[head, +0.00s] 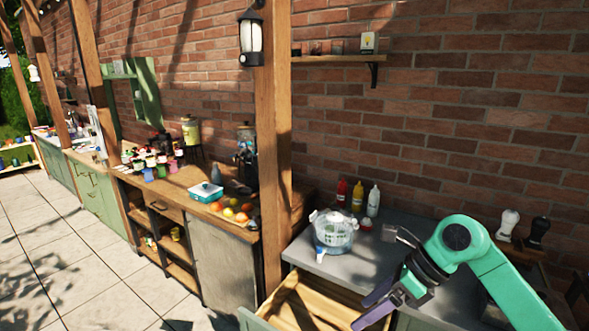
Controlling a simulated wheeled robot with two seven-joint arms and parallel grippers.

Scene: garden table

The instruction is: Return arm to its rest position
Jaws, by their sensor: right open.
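My right arm (490,262) is teal and comes in from the lower right, bent over the grey counter. My right gripper (364,311) has dark purple fingers that point down and left. Its fingers are apart, with nothing visible between them. It is at the counter's front, beside an open drawer (292,310) with a wooden inside. My left gripper is not in view.
A clear bowl-like container (334,233) stands on the grey counter (365,262), left of my arm. Red (341,191), yellow (357,196) and white (373,201) bottles stand behind it. White (508,224) and black (538,231) mills stand right. A wooden post (273,150) rises left.

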